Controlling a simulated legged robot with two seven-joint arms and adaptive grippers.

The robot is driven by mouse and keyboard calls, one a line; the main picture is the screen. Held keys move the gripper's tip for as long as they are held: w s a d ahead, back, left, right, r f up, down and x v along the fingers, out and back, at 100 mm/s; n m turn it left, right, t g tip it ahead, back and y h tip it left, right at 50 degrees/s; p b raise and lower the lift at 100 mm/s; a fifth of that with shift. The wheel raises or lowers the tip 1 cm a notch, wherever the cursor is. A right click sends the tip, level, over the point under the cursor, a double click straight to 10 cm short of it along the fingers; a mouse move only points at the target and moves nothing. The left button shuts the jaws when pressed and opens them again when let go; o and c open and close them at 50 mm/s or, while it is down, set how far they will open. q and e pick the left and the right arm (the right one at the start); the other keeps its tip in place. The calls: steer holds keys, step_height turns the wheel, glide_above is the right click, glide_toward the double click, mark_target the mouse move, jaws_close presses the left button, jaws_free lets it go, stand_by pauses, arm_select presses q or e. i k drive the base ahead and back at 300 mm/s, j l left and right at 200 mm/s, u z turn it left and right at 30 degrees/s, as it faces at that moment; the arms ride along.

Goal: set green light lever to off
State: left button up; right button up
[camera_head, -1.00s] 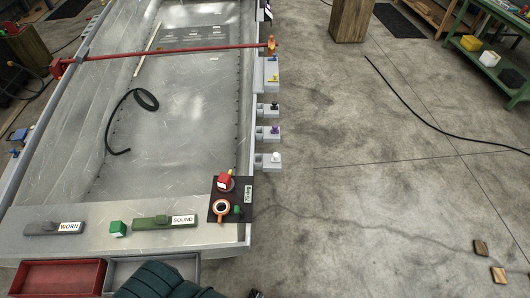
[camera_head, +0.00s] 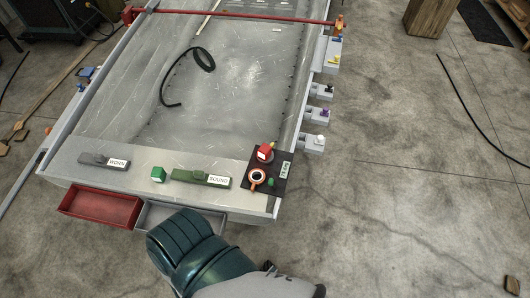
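A black panel (camera_head: 284,158) lies at the near right corner of the hull. The panel's label is too small to read. I cannot tell whether the small green piece is the green light lever, or its setting.
A green block (camera_head: 158,174) sits between pieces labelled WORN (camera_head: 98,160) and SOUND (camera_head: 200,178). A red tray (camera_head: 100,205) and a grey tray (camera_head: 160,215) hang at the near edge. Knobbed boxes (camera_head: 314,142) line the right side. The floor at right is mostly clear.

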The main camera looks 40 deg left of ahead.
mark_target(271, 181)
steer(key=u, duration=1.4)
